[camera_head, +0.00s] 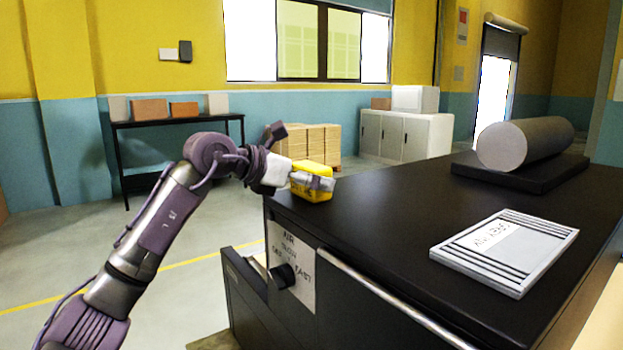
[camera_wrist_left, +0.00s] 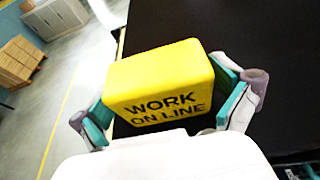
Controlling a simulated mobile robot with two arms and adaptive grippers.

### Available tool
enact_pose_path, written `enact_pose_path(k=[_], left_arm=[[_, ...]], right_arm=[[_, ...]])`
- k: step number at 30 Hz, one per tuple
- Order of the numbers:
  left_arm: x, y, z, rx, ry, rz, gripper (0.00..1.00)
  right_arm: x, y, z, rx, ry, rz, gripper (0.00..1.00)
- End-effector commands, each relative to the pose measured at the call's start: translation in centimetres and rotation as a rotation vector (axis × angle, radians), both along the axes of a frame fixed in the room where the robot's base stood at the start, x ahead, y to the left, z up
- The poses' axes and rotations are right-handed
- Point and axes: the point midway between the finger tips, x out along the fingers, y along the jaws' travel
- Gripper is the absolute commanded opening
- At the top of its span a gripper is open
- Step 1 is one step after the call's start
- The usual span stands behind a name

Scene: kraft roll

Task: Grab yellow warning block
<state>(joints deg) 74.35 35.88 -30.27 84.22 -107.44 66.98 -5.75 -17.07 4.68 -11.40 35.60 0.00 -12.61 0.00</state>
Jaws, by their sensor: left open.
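The yellow warning block (camera_head: 312,183) sits at the far left corner of the black table top. It also shows large in the left wrist view (camera_wrist_left: 160,82), with the words "WORK ON LINE" on the side facing the camera. My left gripper (camera_head: 318,181) is at the block, and its fingers hide part of it. In the left wrist view my left gripper (camera_wrist_left: 168,112) is open, with one finger on each side of the block. I cannot tell whether the fingers touch it. My right gripper is in neither view.
The black table (camera_head: 400,215) carries a white slatted panel (camera_head: 510,250) and a grey roll (camera_head: 525,143) on a dark base. A silver rail (camera_head: 390,300) runs along its front edge. Stacked cartons (camera_head: 315,143) stand behind. The table's middle is clear.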

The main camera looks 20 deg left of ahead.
Motion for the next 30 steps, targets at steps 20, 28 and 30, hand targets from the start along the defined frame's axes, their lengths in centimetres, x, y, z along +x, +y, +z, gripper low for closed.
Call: enact_pose_path(k=[20,28,30], left_arm=[[0.0,0.0,0.0,-0.001,-0.001,0.0,0.5],[0.0,0.0,1.4,-0.002,-0.003,0.0,0.5],[0.0,0.0,2.4,-0.002,-0.005,0.001,0.5]], right_arm=[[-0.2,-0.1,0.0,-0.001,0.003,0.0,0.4],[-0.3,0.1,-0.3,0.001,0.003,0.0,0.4],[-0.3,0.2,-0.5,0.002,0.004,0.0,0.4]])
